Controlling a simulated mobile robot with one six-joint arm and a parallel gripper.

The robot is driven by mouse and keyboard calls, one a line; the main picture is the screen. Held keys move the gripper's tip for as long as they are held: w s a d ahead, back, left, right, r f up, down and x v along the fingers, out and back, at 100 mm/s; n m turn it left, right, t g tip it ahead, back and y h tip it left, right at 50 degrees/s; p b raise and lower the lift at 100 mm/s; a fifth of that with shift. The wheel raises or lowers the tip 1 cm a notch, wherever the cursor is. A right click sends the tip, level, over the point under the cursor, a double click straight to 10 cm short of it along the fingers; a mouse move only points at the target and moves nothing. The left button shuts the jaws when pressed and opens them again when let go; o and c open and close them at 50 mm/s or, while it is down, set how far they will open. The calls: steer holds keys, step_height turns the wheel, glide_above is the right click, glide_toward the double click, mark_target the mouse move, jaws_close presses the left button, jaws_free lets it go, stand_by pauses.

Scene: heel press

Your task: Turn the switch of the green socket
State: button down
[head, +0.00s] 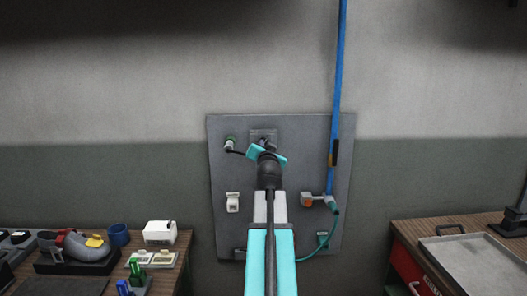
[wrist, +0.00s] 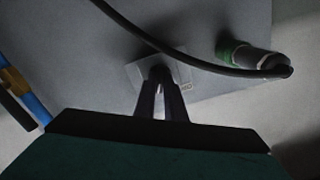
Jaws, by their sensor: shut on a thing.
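The green socket (head: 230,141) is at the upper left of the grey wall panel, with a black plug and cable at it. In the wrist view the green socket (wrist: 232,50) is at the upper right. A small grey plate (head: 263,134) with a dark switch knob is beside it, mostly behind my gripper in the head view. In the wrist view the switch knob (wrist: 160,72) stands on the plate (wrist: 140,74). My gripper (wrist: 160,86) is shut on this knob, which the fingers partly hide. In the head view my gripper (head: 267,153) is in front of the panel.
The black cable (wrist: 150,38) curves close past the fingertips. A white switch (head: 232,202) is at lower left. Cluttered benches stand left (head: 186,238) and right (head: 460,226).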

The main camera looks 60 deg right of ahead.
steer(key=shift+d+r+n+b, duration=0.1)
steer(key=shift+n+b, duration=2.5)
steer(key=shift+n, duration=0.45)
steer(key=shift+r+n+b, duration=0.1)
steer(key=shift+n+b, duration=2.5)
steer(key=shift+n, duration=0.45)
steer(key=shift+s, duration=0.1)
steer(key=c, duration=1.8)
jaws_free()
steer(key=shift+d+f, duration=0.1)
steer(key=shift+f, duration=0.1)
